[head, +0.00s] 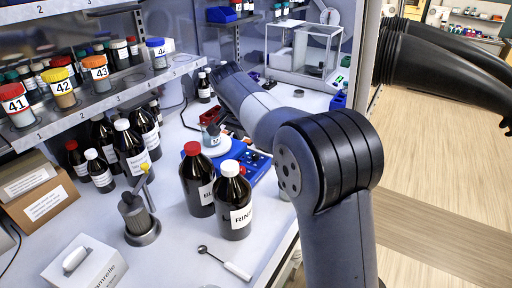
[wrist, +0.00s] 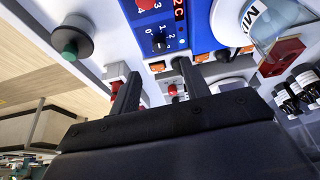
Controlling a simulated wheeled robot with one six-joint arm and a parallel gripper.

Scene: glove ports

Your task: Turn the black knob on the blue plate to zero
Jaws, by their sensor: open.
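The blue plate (head: 257,168) stands on the bench in the head view, partly behind the bottles and my arm. Its blue front panel (wrist: 171,10) shows at the top of the wrist view. The black knob (wrist: 158,43) sits on that panel, with white numbers including 0, 1 and 2 around it. Its exact setting is too small to read. A red knob (wrist: 147,4) sits beside it, with a red display nearby. My gripper (wrist: 157,70) is open and empty, its two fingers pointing toward the panel near the black knob. In the head view my arm hides the gripper.
A labelled jar (wrist: 268,20) is by the plate. Two dark bottles, one red-capped (head: 197,180) and one white-capped (head: 233,200), stand in front of the plate. A spoon-like tool (head: 226,263) lies nearer. Shelves of jars line the left; black gloves (head: 445,70) hang at right.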

